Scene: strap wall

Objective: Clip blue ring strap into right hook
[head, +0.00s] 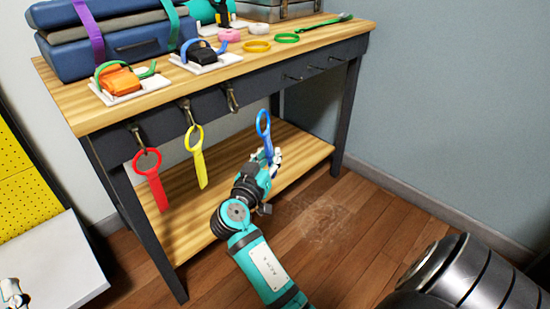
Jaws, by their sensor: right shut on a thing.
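The blue ring strap (267,140) hangs in the air in front of the workbench, ring upward. My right gripper (272,160) is shut on its lower tail. The right hook (232,98), a metal clip under the bench's front edge, is empty. The blue ring is right of and below this hook, apart from it in the picture. A red ring strap (152,180) hangs on the left hook (137,136). A yellow ring strap (198,157) hangs on the middle hook (187,112). What seems to be my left gripper (13,293) shows partly at the lower left edge.
The wooden bench (345,28) has a lower shelf (305,150). On top are a blue case (75,60), an orange buckle (118,80), a black buckle (203,52) and loose rings (257,46). A white surface (50,265) stands at left.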

